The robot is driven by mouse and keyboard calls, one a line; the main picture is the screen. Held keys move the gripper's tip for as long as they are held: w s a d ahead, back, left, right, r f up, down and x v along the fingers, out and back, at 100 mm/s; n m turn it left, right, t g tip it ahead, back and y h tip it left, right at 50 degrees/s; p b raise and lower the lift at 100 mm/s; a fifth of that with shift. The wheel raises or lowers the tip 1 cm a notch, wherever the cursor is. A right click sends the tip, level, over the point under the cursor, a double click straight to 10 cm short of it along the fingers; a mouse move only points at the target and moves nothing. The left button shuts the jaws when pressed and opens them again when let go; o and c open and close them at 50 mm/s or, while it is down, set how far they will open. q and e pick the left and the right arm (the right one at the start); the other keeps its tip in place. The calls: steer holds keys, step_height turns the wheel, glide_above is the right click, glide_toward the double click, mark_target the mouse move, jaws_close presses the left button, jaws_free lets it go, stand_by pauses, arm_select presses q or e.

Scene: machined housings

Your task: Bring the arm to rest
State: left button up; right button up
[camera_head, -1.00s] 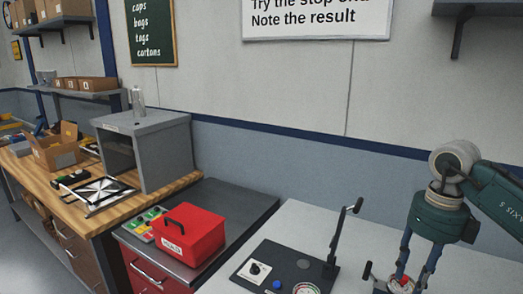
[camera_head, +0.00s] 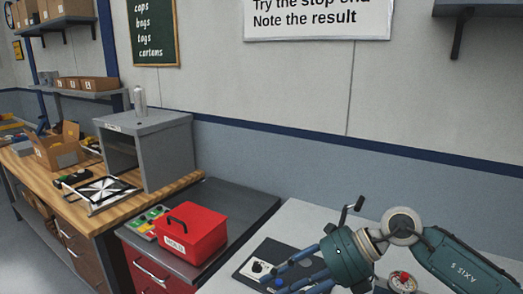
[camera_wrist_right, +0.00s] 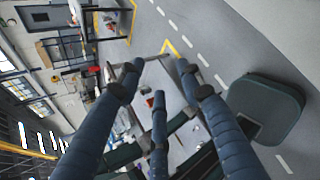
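My right arm comes in from the right in the head view. Its green-bodied gripper with blue fingers (camera_head: 282,277) is tilted to the left, the fingers over the dark plate (camera_head: 251,252) on the light table. In the right wrist view the three fingers (camera_wrist_right: 157,76) are spread apart with nothing seen held between them. The plate carries a black-and-white knob (camera_head: 258,268) and a blue button, close to the fingers. A lever (camera_head: 350,208) stands behind the gripper, its lower part hidden. My left gripper is not in view.
A round dial with red on it (camera_head: 402,282) lies below my right wrist. A red box (camera_head: 192,235) and a button panel (camera_head: 147,222) sit on the dark cabinet to the left. A grey open-fronted housing (camera_head: 147,150) stands on the wooden bench.

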steer(key=a+r+m+t+y, duration=0.55)
steer(key=a+r+y, duration=0.4)
steer(key=r, duration=0.25)
steer(key=w+d+r+m+t+h, duration=0.3)
steer(key=w+d+m+t, duration=0.15)
steer(key=m+t, duration=0.55)
steer(key=w+d+f+m+t+h, duration=0.35)
steer(key=d+f+m+h, duration=0.35)
steer(key=d+m+h, duration=0.45)
steer(key=s+d+f+m+g+h, duration=0.25)
steer(key=d+f+m, duration=0.2)
steer(key=f, duration=0.35)
steer(key=s+d+f+m+g+h, duration=0.25)
steer(key=f+m, duration=0.25)
steer(key=f, duration=0.3)
steer(key=s+d+f+m+g, duration=0.2)
steer(key=s+f+g, duration=0.3)
steer(key=s+f, duration=0.6)
steer(key=s+d+f+m+g, duration=0.1)
steer(key=s+f+g, duration=0.6)
steer(key=s, duration=0.8)
step_height(320, 180, down, 26)
steer(key=s, duration=0.2)
steer(key=s+d+f+g, duration=0.1)
steer(key=s+d+f, duration=0.2)
steer(key=s+f, duration=1.4)
steer(key=shift+s+f+h, duration=0.3)
steer(key=shift+s+f, duration=0.05)
steer(key=shift+f, duration=0.05)
